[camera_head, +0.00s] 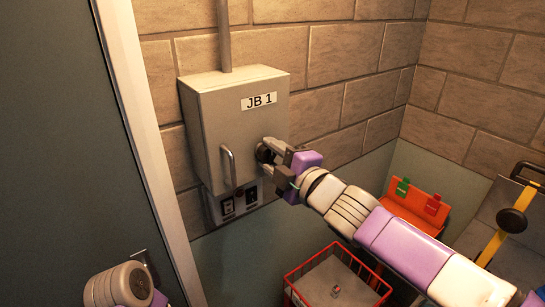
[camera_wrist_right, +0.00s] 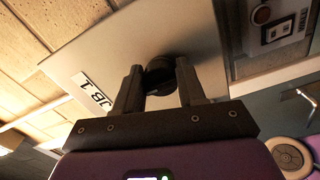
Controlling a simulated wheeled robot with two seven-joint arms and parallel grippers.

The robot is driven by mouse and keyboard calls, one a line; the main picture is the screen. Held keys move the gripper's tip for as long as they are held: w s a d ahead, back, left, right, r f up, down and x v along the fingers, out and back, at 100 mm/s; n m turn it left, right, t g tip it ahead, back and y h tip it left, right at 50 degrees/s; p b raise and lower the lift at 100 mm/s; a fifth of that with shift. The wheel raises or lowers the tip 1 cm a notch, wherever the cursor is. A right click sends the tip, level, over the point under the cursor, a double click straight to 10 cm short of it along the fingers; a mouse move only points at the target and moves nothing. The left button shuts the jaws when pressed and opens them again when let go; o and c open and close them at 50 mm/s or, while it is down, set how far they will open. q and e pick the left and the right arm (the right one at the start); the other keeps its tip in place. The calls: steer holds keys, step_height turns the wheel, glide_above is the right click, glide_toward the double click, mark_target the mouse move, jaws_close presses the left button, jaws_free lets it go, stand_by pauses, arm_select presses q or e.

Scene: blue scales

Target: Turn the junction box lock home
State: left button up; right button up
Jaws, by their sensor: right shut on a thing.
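The junction box (camera_head: 222,120) is a grey metal box labelled JB 1, fixed to the block wall, with its door closed. A bar handle (camera_head: 229,166) is on the left of its front. The round dark lock knob (camera_head: 263,152) is at the right of its front and also shows in the wrist view (camera_wrist_right: 160,72). My right gripper (camera_head: 272,157) is shut on the lock knob, one finger on each side; the fingers hide part of it. In the wrist view the right gripper (camera_wrist_right: 160,88) reaches to the box front. My left arm shows at the lower left; its fingers are not clearly visible.
A panel with dark switches (camera_head: 238,202) sits below the box. A conduit (camera_head: 223,35) rises from its top. A door frame (camera_head: 145,130) stands close on the left. A red wire basket (camera_head: 325,252) and an orange holder with tags (camera_head: 414,207) are at lower right.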

steer(key=shift+f, duration=0.1)
stand_by(0.3)
steer(key=o, duration=1.1)
steer(key=shift+w, duration=0.1)
steer(key=shift+c, duration=0.2)
steer(key=shift+s+d, duration=0.3)
steer(key=shift+s, duration=0.1)
steer(key=p+v, duration=0.2)
steer(key=v, duration=0.4)
steer(key=shift+s+d+p, duration=0.2)
steer(key=shift+s+p, duration=0.1)
steer(key=shift+p, duration=0.05)
